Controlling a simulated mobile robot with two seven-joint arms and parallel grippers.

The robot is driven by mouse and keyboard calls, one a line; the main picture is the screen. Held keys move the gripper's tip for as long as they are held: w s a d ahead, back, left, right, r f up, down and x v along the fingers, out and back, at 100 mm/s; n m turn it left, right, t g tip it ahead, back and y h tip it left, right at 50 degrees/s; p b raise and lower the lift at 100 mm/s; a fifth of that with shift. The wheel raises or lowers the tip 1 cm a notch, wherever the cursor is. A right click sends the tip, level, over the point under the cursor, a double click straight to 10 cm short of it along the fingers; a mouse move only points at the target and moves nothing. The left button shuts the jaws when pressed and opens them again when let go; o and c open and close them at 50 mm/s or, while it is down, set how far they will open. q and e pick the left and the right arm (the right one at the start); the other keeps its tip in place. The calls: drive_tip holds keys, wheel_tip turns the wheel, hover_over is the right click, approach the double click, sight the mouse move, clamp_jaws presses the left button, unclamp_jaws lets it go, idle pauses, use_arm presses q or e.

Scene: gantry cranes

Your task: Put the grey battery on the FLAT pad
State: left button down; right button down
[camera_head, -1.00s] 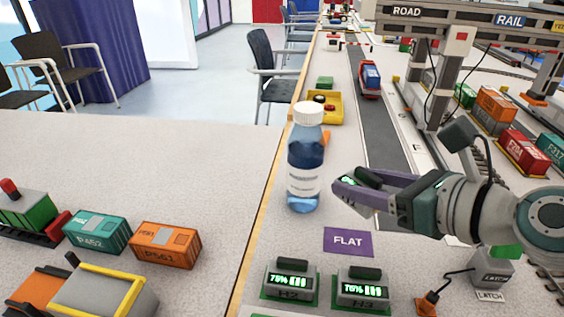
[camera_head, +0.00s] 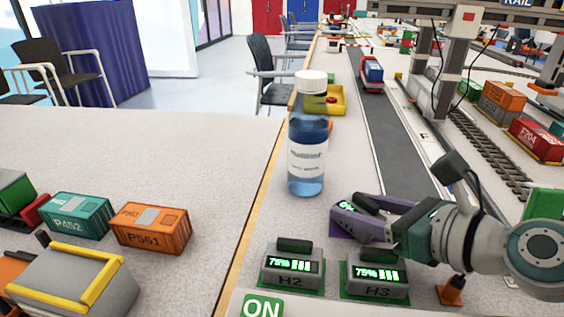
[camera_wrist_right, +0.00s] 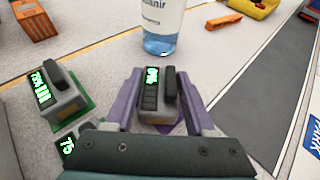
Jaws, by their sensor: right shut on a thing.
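My right gripper (camera_head: 347,212) is shut on the grey battery (camera_wrist_right: 152,94), which has a dark handle and a small green-lit display. In the head view only a little of the battery (camera_head: 346,203) shows between the purple fingers. The gripper and battery are over the purple FLAT pad (camera_head: 342,237), low and close to it. The pad's lettering is hidden, and a purple edge of it shows beneath the battery in the right wrist view. I cannot tell whether the battery touches the pad. My left gripper is not in view.
Two charged batteries, H2 (camera_head: 292,266) and H3 (camera_head: 376,274), stand just in front of the pad. A water bottle (camera_head: 307,150) stands close behind it. The dark road strip (camera_head: 395,150) runs behind the gripper.

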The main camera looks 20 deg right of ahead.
drive_tip(key=shift+c, duration=1.2)
unclamp_jaws()
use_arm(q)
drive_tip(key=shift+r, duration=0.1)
use_arm(e)
drive_tip(key=shift+r, duration=0.15)
use_arm(q)
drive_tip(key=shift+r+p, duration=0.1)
drive_tip(key=shift+p, duration=0.25)
use_arm(e)
drive_tip(key=shift+s+r, duration=0.1)
drive_tip(key=shift+s, duration=0.1)
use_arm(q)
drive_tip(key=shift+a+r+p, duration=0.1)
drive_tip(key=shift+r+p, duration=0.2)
use_arm(e)
drive_tip(key=v, duration=1)
drive_tip(key=shift+s+d, duration=0.15)
drive_tip(key=shift+s, duration=0.1)
drive_tip(key=shift+s+d+r, duration=0.1)
drive_tip(key=shift+s, duration=0.3)
drive_tip(key=shift+s+r, duration=0.1)
